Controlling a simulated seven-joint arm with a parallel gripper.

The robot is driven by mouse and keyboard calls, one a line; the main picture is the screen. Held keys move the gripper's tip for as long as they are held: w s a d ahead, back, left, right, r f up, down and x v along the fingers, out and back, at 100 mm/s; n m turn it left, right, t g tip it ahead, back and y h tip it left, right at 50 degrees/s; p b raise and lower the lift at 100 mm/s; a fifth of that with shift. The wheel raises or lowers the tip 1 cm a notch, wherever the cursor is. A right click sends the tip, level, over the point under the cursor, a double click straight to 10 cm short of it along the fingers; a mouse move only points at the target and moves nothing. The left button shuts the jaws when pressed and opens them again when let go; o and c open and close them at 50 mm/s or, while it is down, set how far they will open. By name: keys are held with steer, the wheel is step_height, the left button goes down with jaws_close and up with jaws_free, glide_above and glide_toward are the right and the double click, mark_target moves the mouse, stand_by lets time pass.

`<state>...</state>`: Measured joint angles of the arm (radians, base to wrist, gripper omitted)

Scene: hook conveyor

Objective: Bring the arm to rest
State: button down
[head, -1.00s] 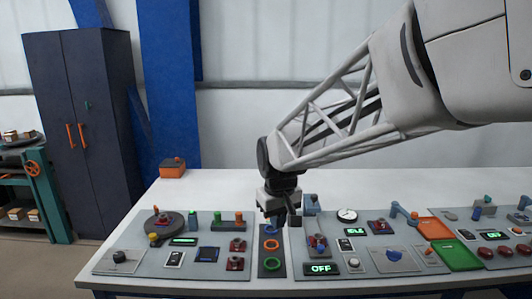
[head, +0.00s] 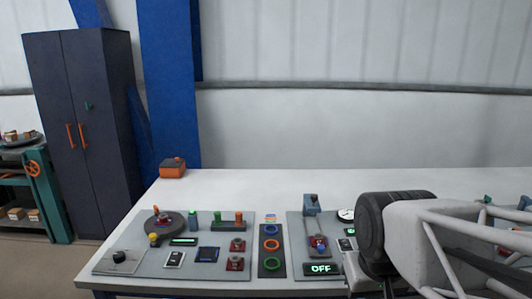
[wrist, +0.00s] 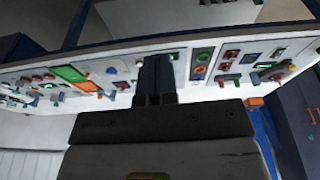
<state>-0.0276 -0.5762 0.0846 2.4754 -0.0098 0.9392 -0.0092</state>
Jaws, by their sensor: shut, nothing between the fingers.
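My gripper (wrist: 156,62) shows in the wrist view with its two dark fingers together and nothing between them. The panels appear beyond the fingertips there, apart from them as far as I can tell. In the head view my arm fills the lower right, and its wrist hangs in front of the middle panel. The gripper's fingers are hidden or cut off at the bottom of that view.
A white table (head: 240,187) carries a left panel (head: 212,271), a dark strip with coloured rings (head: 271,245) and a middle panel (head: 299,256). An orange box (head: 172,168) stands at the back left. A dark cabinet (head: 95,140) stands beyond. The table's back is clear.

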steer(key=s, duration=0.2)
steer(key=s+d+f, duration=0.1)
steer(key=shift+s+d+m, duration=0.1)
steer(key=shift+s+m, duration=0.1)
steer(key=shift+m, duration=0.1)
